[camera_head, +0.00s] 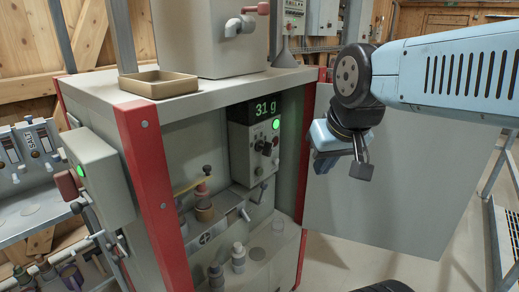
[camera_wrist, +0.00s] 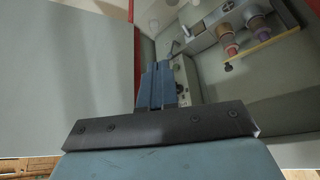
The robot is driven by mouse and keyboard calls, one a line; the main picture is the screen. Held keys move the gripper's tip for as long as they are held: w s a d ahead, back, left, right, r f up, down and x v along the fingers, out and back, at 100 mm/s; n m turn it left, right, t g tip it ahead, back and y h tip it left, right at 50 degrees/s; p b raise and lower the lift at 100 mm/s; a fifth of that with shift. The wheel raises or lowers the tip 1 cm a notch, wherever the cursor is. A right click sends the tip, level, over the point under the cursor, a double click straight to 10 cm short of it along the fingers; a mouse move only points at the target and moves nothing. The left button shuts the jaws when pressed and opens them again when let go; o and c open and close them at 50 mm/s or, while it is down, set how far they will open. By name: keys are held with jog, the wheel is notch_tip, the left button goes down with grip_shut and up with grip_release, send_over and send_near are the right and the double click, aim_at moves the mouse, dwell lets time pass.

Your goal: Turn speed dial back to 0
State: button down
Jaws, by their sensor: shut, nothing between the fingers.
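A grey control box (camera_head: 254,145) in the open cabinet has a lit green display reading "31 g", a green light and dark knobs (camera_head: 267,147). I cannot tell which knob is the speed dial, and its setting is too small to read. My gripper (camera_head: 323,145) is in front of the cabinet's right edge, right of the box and apart from it. In the wrist view my gripper's blue fingers (camera_wrist: 158,72) are together and empty. They cover part of the control box (camera_wrist: 183,80) behind them.
The open door (camera_head: 400,185) stands right of the cabinet behind my arm. Left of the box are a lever and small fittings (camera_head: 203,205). A red post (camera_head: 148,175) borders the opening. A tan tray (camera_head: 158,83) sits on top.

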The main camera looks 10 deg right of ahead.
aim_at(272, 149)
jog(key=c, duration=1.9)
grip_release()
jog(key=shift+o, duration=0.9)
jog(key=shift+w, duration=0.1)
jog(key=o, duration=0.7)
jog(key=w+d+t, duration=0.1)
jog(key=w+d, duration=0.1)
jog(key=w, duration=0.2)
jog(key=w+d+t+h, duration=0.1)
jog(key=w+d, duration=0.1)
jog(key=w, duration=0.3)
jog(key=w+d+f+t+h, duration=0.1)
jog(key=w+d, duration=0.1)
jog(key=w, duration=0.2)
jog(key=shift+w+d+m, duration=0.3)
jog(key=shift+d, duration=0.05)
jog(key=w+d+f+n+t+y, duration=0.15)
jog(key=w+f, duration=0.25)
jog(key=w, duration=0.4)
jog(key=w+d+f+n+t+y, duration=0.1)
jog(key=w+d+f+t+y, duration=0.2)
jog(key=w, duration=0.5)
jog(key=s+a+f+n+t+y, duration=0.1)
jog(key=a+f+y, duration=0.2)
jog(key=f+y, duration=0.5)
jog(key=x, duration=0.8)
jog(key=r+x, duration=0.1)
jog(key=x, duration=0.4)
jog(key=shift+c, duration=0.4)
